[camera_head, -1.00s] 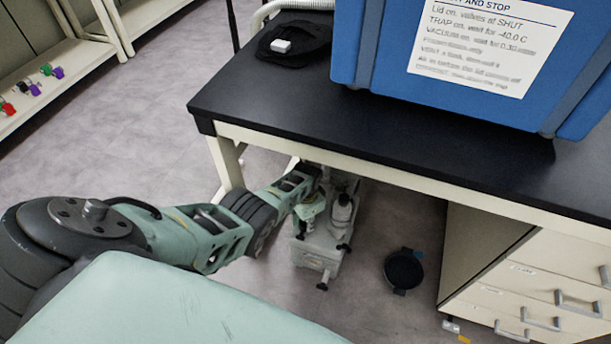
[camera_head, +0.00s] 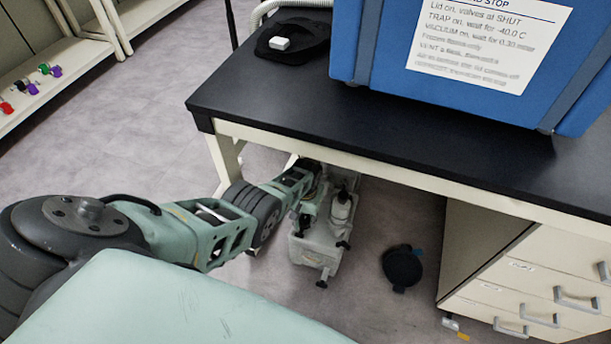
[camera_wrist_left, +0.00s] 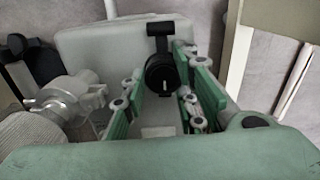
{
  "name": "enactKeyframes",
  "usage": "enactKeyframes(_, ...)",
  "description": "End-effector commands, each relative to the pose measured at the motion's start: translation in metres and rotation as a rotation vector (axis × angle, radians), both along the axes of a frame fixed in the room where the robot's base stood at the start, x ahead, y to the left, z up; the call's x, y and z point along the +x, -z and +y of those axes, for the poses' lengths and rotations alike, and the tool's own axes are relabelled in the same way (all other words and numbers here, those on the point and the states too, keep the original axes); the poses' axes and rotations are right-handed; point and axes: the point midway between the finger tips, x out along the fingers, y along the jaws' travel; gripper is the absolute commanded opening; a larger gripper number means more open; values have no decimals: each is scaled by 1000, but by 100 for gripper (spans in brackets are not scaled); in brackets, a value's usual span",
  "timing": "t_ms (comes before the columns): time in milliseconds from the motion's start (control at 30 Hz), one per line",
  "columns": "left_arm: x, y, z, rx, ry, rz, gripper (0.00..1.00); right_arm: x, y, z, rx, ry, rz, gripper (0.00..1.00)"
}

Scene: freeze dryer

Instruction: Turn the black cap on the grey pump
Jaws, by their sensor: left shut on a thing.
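The grey pump (camera_head: 313,252) stands on the floor under the front of the black-topped bench, and its pale body also shows in the left wrist view (camera_wrist_left: 95,48). The black cap (camera_wrist_left: 160,72) is round, with a small white mark and a black arm at its top. My left gripper (camera_wrist_left: 163,88) is shut on the cap, its green fingers on either side of it. In the head view my left gripper (camera_head: 308,172) reaches down to the pump's far end below the bench edge, and the cap cannot be made out there. My right gripper is out of view.
The bench top (camera_head: 270,105) overhangs the pump and carries a blue machine (camera_head: 385,45). A dark round object (camera_head: 402,268) lies on the floor right of the pump, near a drawer cabinet (camera_head: 530,290). Pale fittings (camera_wrist_left: 65,98) stand left of the cap. Floor at left is clear.

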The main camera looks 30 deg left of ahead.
Motion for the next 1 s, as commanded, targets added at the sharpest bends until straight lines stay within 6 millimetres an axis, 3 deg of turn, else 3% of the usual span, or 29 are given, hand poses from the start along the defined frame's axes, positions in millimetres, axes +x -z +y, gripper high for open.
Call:
enactKeyframes(33, -5, 4, -10, -17, -7, 13, 1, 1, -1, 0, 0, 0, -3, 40)
enactKeyframes(500, -4, 3, -10, -17, -17, 11, 1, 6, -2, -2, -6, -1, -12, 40)
enactKeyframes(533, -4, 3, -10, -17, -16, 11, 30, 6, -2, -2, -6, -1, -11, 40)
enactKeyframes(633, -4, 3, -9, -15, -16, 10, 38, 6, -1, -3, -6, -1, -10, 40)
enactKeyframes(1000, -2, 1, -6, -10, -16, 6, 40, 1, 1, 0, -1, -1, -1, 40)
